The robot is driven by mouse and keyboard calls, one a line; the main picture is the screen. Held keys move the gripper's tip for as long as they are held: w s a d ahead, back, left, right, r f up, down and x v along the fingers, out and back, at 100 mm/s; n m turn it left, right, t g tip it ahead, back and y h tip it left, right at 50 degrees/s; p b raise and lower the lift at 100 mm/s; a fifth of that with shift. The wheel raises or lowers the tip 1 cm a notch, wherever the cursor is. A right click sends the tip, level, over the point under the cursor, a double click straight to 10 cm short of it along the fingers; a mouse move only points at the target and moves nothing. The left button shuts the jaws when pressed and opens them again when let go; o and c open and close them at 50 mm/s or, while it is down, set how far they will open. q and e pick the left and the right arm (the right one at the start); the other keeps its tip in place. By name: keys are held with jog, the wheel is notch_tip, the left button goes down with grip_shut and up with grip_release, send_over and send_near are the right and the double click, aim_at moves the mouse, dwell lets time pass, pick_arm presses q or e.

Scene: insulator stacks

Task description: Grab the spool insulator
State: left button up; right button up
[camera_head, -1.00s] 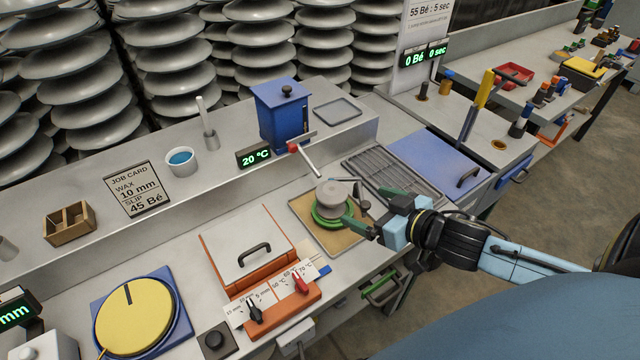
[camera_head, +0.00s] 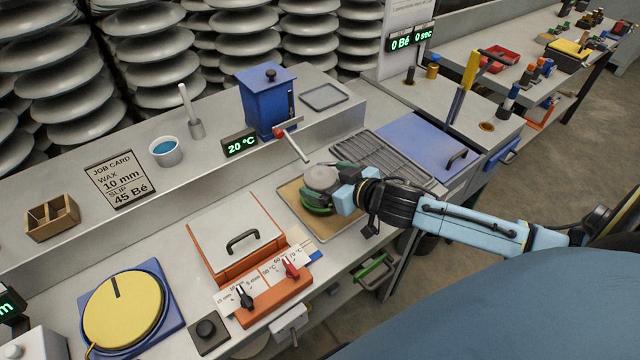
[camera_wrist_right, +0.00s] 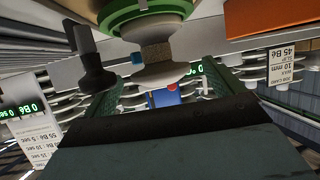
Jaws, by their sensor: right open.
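The spool insulator (camera_head: 321,178) is a pale grey spool standing upright in a green ring holder (camera_head: 313,207) on a tan board (camera_head: 350,224). In the right wrist view the fingers (camera_wrist_right: 162,80) lie on either side of the spool; contact cannot be told. My left gripper is not in view.
A red-handled lever (camera_head: 290,140) and a blue canister (camera_head: 266,102) stand behind the spool. A slatted grey rack (camera_head: 388,160) lies beyond the gripper. An orange-based lidded box (camera_head: 236,232) stands left of the board. Insulator stacks line the back.

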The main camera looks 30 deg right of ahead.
aim_at(319, 178)
jog(key=shift+x, duration=1.5)
jog(key=shift+f, duration=0.1)
